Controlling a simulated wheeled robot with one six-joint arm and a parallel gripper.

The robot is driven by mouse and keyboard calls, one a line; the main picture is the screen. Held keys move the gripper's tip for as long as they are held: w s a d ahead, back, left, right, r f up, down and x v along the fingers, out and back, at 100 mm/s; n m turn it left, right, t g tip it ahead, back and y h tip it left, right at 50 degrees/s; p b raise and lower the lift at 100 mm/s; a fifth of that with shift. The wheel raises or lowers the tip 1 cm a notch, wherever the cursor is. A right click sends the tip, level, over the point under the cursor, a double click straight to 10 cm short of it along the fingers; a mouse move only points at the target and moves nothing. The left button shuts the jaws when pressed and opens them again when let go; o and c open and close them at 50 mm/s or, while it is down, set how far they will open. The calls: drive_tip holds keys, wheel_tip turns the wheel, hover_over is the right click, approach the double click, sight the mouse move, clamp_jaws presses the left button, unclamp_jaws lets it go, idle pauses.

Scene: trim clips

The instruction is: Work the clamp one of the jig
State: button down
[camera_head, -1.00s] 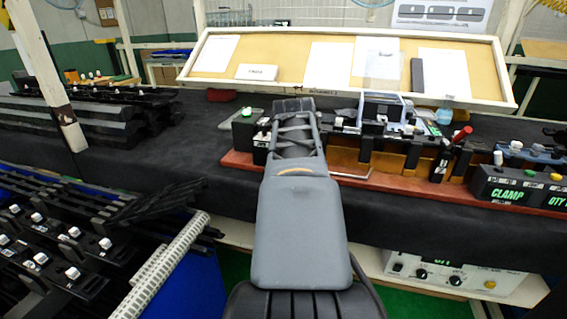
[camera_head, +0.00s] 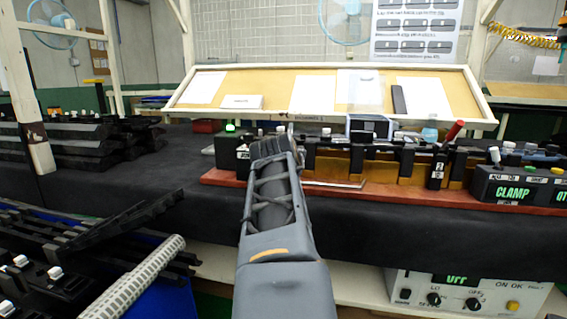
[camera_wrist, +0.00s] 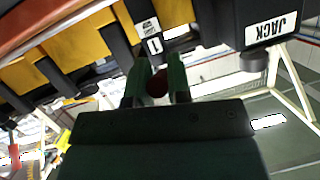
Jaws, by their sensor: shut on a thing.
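The jig (camera_head: 340,167), a yellow panel with black clamps on a red-brown base, stands on the dark bench in the head view. Clamp one (camera_wrist: 146,22) is a black post with a white label "1" in the wrist view; my arm hides it in the head view. My gripper (camera_wrist: 157,75) shows two dark green fingers in the wrist view, shut on a dark red round handle (camera_wrist: 157,86) just by the "1" label. The far side of the grip is hidden. Another clamp's red handle (camera_head: 454,131) stands up tilted at the jig's right.
A black box labelled JACK (camera_wrist: 268,12) is close beside my gripper in the wrist view. A box labelled CLAMP (camera_head: 515,188) stands right of the jig. A green lamp (camera_head: 231,127) glows at left. A white control unit (camera_head: 470,292) sits below the bench.

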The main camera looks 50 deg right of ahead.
drive_tip(key=c, duration=1.1)
unclamp_jaws()
drive_tip(key=shift+s+a, duration=0.1)
drive_tip(key=shift+a, duration=0.1)
drive_tip(key=shift+b+v, duration=1)
drive_tip(key=shift+v, duration=2.6)
drive_tip(key=shift+d, duration=0.1)
